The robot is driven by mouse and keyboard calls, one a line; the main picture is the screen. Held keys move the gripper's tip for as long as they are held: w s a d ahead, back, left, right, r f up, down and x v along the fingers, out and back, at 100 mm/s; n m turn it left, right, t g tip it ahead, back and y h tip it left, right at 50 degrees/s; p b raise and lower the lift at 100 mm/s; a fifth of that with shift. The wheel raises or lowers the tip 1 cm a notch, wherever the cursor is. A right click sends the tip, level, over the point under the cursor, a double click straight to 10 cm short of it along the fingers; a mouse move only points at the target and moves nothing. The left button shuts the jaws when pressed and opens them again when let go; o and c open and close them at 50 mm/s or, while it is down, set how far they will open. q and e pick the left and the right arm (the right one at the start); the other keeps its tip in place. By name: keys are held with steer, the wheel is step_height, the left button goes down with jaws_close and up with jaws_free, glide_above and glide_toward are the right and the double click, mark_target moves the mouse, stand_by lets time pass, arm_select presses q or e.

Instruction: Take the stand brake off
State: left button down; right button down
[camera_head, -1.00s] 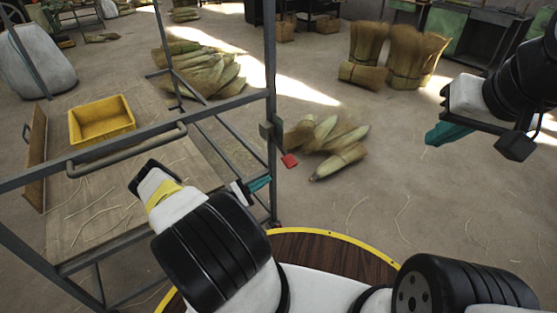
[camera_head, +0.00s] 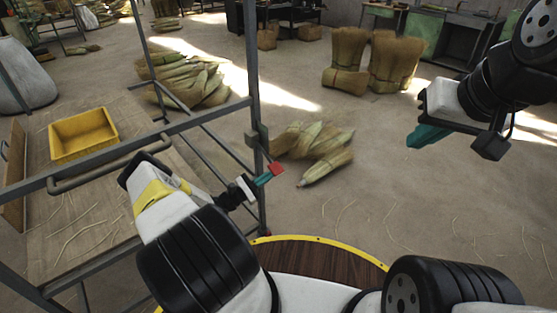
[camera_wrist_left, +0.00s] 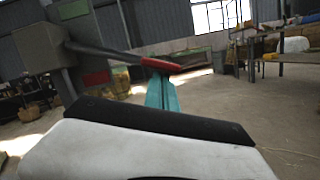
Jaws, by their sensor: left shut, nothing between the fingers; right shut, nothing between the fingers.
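The stand is a grey metal frame (camera_head: 258,100) at the left of the head view. Its brake is a small grey box on the upright with a short lever ending in a red tip (camera_head: 277,168). In the left wrist view the red tip (camera_wrist_left: 160,64) lies at the end of the lever, just above the teal fingers (camera_wrist_left: 161,95). My left gripper (camera_head: 264,179) is shut and empty, with its fingertips at the red tip; I cannot tell if they touch. My right gripper (camera_head: 428,136) is shut and empty in the air at the right.
A yellow bin (camera_head: 84,136) sits on the stand's wooden deck (camera_head: 75,215). A grey handle bar (camera_head: 110,170) crosses near my left wrist. Broom straw bundles (camera_head: 315,150) lie on the floor behind the upright. The floor at the right is mostly clear.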

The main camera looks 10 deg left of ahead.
arm_select(q)
steer(key=shift+r, duration=0.1)
steer(key=shift+s+d+r+n+t+y, duration=0.15)
steer(key=shift+r+n, duration=0.2)
steer(key=shift+n, duration=0.05)
steer(key=shift+s+d+r+n+t+y, duration=0.1)
steer(key=shift+d+r+n+t+y, duration=0.05)
steer(key=shift+r+n, duration=0.2)
step_height(320, 180, up, 10)
steer(key=n+t+y, duration=0.2)
steer(key=n+y, duration=0.1)
steer(key=n, duration=0.9)
glide_above(273, 173)
steer(key=shift+r+m, duration=0.2)
steer(key=shift+m, duration=0.05)
steer(key=shift+r, duration=0.3)
